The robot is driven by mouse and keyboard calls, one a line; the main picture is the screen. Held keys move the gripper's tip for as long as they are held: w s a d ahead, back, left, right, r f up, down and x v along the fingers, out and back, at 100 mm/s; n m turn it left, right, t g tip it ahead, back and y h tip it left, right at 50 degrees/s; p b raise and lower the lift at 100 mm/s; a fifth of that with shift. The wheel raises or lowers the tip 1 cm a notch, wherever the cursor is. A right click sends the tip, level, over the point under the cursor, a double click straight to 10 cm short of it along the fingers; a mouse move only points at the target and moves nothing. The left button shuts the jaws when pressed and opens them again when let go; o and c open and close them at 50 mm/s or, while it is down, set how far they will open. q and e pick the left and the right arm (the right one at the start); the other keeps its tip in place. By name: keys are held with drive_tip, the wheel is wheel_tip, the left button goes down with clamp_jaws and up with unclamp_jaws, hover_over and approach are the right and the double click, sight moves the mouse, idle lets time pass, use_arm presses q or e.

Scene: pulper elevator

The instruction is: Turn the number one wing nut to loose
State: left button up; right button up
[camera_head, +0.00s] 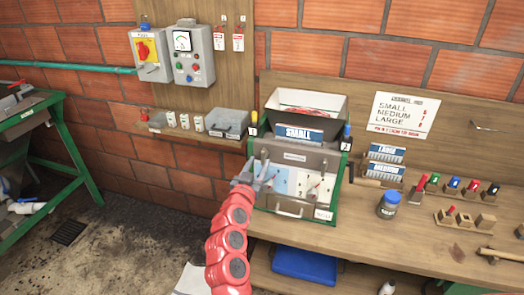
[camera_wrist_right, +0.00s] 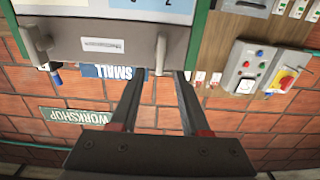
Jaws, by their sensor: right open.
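The grey machine (camera_head: 296,158) with a SMALL plate on top stands on the bench in the head view. Its left wing nut (camera_wrist_right: 161,55) shows as a grey lever on the right in the upside-down wrist view. The other wing nut (camera_wrist_right: 35,42) is at that view's left. A yellow-topped tag (camera_head: 253,124) stands at the machine's left and a blue tag marked 2 (camera_head: 346,138) at its right; the left tag's number is unclear. My right gripper (camera_head: 262,176) is open at the machine's left front. Its fingertips (camera_wrist_right: 159,76) flank the left wing nut; contact is unclear.
A control box (camera_head: 188,54) and a shelf (camera_head: 190,132) are on the wall at left. Small plates (camera_head: 385,164), a jar (camera_head: 388,205), coloured-handled tools (camera_head: 453,184) and a hammer (camera_head: 498,255) are on the bench (camera_head: 385,245) at right. A blue bin (camera_head: 304,265) sits below.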

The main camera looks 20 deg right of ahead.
sight(263, 156)
drive_tip(key=shift+p+x, duration=0.55)
drive_tip(key=shift+x, duration=1.7)
clamp_jaws()
